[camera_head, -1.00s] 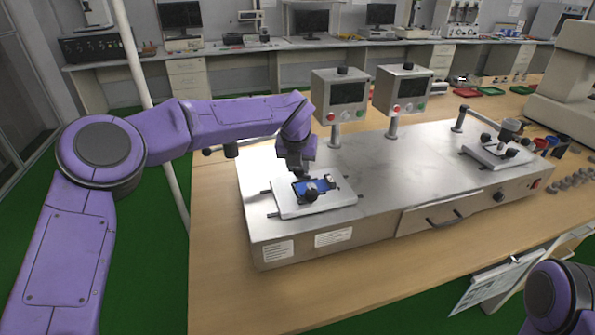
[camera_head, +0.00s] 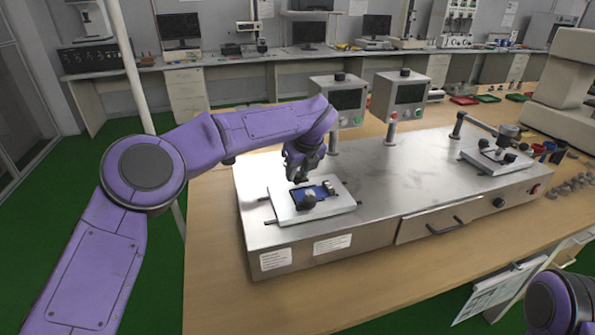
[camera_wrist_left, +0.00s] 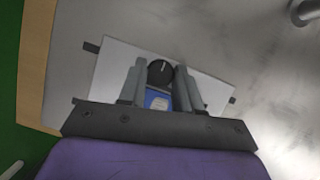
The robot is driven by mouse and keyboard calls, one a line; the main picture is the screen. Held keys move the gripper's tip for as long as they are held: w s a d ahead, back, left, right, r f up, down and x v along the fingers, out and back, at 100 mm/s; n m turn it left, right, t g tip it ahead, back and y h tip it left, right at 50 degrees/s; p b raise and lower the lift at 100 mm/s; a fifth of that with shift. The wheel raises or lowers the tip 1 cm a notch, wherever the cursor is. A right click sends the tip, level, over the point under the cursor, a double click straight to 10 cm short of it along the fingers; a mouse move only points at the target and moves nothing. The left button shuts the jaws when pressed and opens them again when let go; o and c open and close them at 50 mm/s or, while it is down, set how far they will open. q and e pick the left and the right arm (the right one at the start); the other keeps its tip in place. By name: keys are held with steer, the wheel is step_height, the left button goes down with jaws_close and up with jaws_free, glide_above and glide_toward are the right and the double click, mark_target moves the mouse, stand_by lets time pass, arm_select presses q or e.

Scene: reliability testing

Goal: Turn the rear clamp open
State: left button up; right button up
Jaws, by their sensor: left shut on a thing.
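A white plate (camera_head: 285,211) on the left of the metal bench unit carries a blue phone-like device (camera_head: 318,193). A dark front clamp knob (camera_head: 308,201) stands at its near side. My left gripper (camera_head: 298,180) points down at the far side of the device. In the left wrist view, its two grey fingers (camera_wrist_left: 160,78) are shut on the round black rear clamp knob (camera_wrist_left: 160,71), with the device (camera_wrist_left: 157,101) just below it. In the head view the gripper largely hides this clamp. My right gripper is out of view; only part of that arm shows at lower right.
Two control boxes on posts, left (camera_head: 340,98) and right (camera_head: 399,95), stand behind the gripper. A second fixture plate (camera_head: 478,162) with knobs sits at the unit's right. The metal top between the two fixtures is clear.

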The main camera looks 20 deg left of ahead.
arm_select(q)
steer(key=shift+r, duration=0.1)
stand_by(0.3)
steer(key=o, duration=1)
steer(key=shift+o, duration=0.2)
steer(key=v, duration=1)
steer(key=shift+r, duration=0.25)
